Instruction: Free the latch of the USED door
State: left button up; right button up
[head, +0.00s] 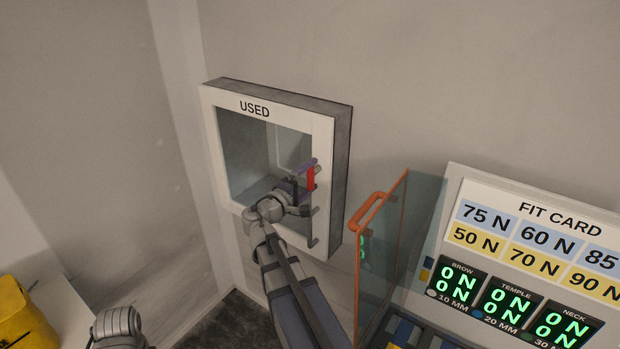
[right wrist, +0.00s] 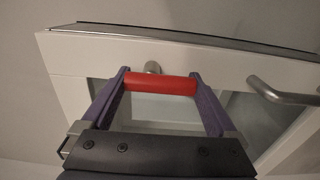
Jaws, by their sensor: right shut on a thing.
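The USED door (head: 322,140) is a white frame around a clear pane on a grey wall box. It looks closed. A red latch grip (head: 311,179) sits on its right side. My right gripper (head: 306,182) reaches up to it from below. In the right wrist view, the two purple fingers of my right gripper (right wrist: 158,84) are shut on the red grip (right wrist: 160,86), one at each end. A grey bar handle (head: 314,242) is on the same side of the door, partly hidden by the gripper. My left gripper is out of view.
An orange-edged clear panel with a handle (head: 372,211) stands open to the right of the box. Beyond it is a FIT CARD board (head: 540,207) with green displays. A yellow object (head: 22,315) lies at lower left.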

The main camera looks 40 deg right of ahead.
jog(key=o, duration=1)
jog(key=shift+a, duration=0.1)
jog(key=v, duration=0.7)
jog(key=shift+a, duration=0.3)
jog(key=shift+s, duration=0.1)
jog(key=s+a+f+m+g+y, duration=0.1)
jog(key=s+a+f+y, duration=0.1)
jog(key=a+f+y, duration=0.65)
jog(key=s+a+f+g+y, duration=0.1)
jog(key=s+a+f+y, duration=0.1)
jog(key=a, duration=0.7)
jog(key=s+a+f+n+g+y, duration=0.1)
jog(key=s+a+f+y, duration=0.2)
jog(key=s+a+f, duration=0.2)
jog(key=s+a+f+g+y, duration=0.2)
jog(key=s+a+f, duration=0.2)
jog(key=a, duration=1)
notch_tip(320, 180, down, 3)
jog(key=shift+f+y+b, duration=0.1)
jog(key=shift+y+b, duration=0.25)
jog(key=shift+b, duration=0.1)
